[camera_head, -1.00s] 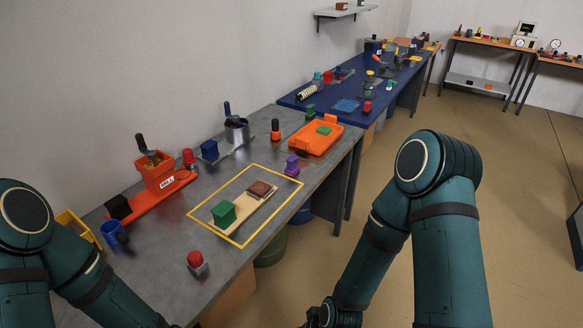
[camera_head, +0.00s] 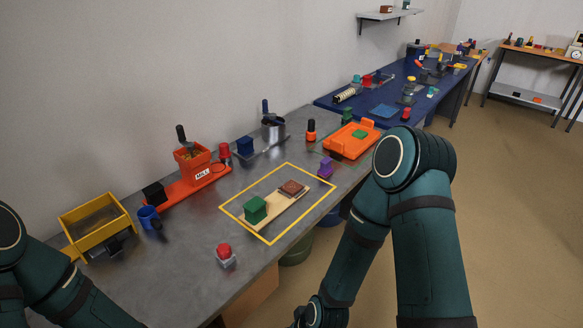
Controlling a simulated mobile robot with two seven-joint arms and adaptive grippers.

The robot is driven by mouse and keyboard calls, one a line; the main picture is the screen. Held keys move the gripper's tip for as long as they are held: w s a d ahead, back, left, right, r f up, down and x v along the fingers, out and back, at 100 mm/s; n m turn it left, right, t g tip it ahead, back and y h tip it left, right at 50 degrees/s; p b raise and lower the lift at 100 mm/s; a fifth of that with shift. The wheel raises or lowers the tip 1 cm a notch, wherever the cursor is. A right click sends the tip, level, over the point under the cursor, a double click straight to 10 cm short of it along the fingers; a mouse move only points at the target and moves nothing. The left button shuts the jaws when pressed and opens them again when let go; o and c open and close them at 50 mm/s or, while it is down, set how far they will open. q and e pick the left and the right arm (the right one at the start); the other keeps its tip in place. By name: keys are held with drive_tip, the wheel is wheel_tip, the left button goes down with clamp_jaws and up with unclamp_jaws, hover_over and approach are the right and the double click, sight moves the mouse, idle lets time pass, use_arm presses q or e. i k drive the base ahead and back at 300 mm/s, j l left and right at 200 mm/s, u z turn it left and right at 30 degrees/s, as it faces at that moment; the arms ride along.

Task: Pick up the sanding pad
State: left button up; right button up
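A green block (camera_head: 255,210) sits on the near left end of a light wooden board (camera_head: 275,208). A reddish-brown textured square piece (camera_head: 292,188) sits on the board's far right end. I cannot tell for sure which of these two is the sanding pad. The board lies inside a yellow outlined rectangle (camera_head: 312,220) on the grey bench. My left arm enters at the lower left and my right arm at the right and bottom.
On the grey bench (camera_head: 190,265) stand a red button (camera_head: 225,252), an orange mill (camera_head: 192,165), a yellow bin (camera_head: 95,225), a blue mug (camera_head: 149,216), a purple item (camera_head: 325,168) and an orange tray (camera_head: 352,140). The bench front left of the button is fairly clear.

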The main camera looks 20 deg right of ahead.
sight(326, 169)
drive_tip(key=l+u, duration=0.2)
drive_tip(key=u, duration=0.2)
drive_tip(key=i+l+u, duration=0.1)
drive_tip(key=u, duration=0.3)
drive_tip(key=l+u, duration=0.7)
drive_tip(key=k+l+u, duration=0.3)
drive_tip(key=l, duration=0.2)
drive_tip(key=l+u, duration=0.1)
drive_tip(key=l, duration=0.2)
drive_tip(key=k+l+u, duration=0.1)
drive_tip(key=l, duration=0.2)
drive_tip(key=k+l+u, duration=0.1)
drive_tip(key=l, duration=0.2)
drive_tip(key=k+l, duration=0.15)
drive_tip(key=l, duration=0.15)
drive_tip(key=k+l, duration=0.15)
drive_tip(key=l, duration=0.2)
drive_tip(key=k+l, duration=0.15)
drive_tip(key=l, duration=0.15)
